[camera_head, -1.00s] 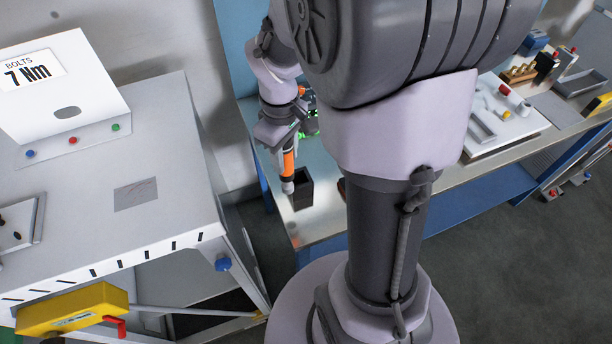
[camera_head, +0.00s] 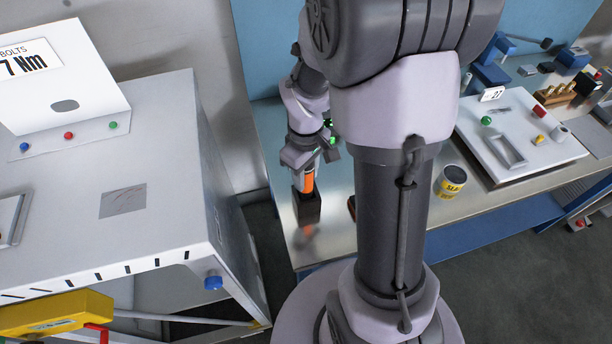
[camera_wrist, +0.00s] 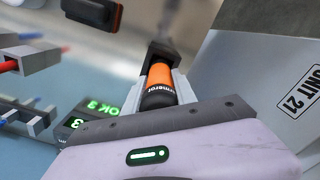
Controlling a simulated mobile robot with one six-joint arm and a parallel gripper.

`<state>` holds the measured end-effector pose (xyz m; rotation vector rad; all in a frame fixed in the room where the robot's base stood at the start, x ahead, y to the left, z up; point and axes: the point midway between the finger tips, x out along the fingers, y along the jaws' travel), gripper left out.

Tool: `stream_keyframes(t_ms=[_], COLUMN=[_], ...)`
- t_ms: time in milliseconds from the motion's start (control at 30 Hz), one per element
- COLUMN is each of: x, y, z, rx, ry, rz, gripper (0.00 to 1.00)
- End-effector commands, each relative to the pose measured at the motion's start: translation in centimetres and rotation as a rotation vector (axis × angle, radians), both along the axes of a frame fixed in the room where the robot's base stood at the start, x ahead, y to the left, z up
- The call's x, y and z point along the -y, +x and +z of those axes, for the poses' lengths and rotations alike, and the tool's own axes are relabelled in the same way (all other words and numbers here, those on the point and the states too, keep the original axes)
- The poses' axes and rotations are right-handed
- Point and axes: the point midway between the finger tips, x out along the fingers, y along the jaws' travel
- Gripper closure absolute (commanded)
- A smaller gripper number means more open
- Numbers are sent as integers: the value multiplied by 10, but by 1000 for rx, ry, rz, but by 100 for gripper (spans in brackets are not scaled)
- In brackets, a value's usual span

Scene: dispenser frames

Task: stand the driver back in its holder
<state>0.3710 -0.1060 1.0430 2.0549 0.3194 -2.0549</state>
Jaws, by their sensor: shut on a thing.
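The driver is orange with a black end (camera_head: 307,183) and stands about upright in the head view. My gripper (camera_head: 306,168) is shut on it from above. The holder, a dark square box (camera_head: 308,209), stands on the metal bench at its left end. The driver's lower end is out of sight at the holder's top and appears to be inside it. In the wrist view the driver (camera_wrist: 158,82) lies between my fingers (camera_wrist: 157,90), with the dark holder (camera_wrist: 161,52) directly beyond it. How deep the driver sits is hidden.
A dark, brown-edged thing (camera_wrist: 95,12) lies near the holder. A yellow-banded can (camera_head: 452,183) and a white tray (camera_head: 520,140) with small parts are farther right. A grey cabinet (camera_head: 150,200) is at left. A green-lit display (camera_wrist: 92,108) shows in the wrist view.

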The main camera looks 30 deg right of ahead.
Motion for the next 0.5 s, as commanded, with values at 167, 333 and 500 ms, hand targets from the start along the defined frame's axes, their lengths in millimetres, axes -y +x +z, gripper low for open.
stream_keyframes(t_ms=[167,333,500], x=[0,0,0], y=[0,0,0], z=[-3,-2,-2], rx=[0,-1,0], ry=[0,0,0], rz=[0,0,0], gripper=[100,45,45])
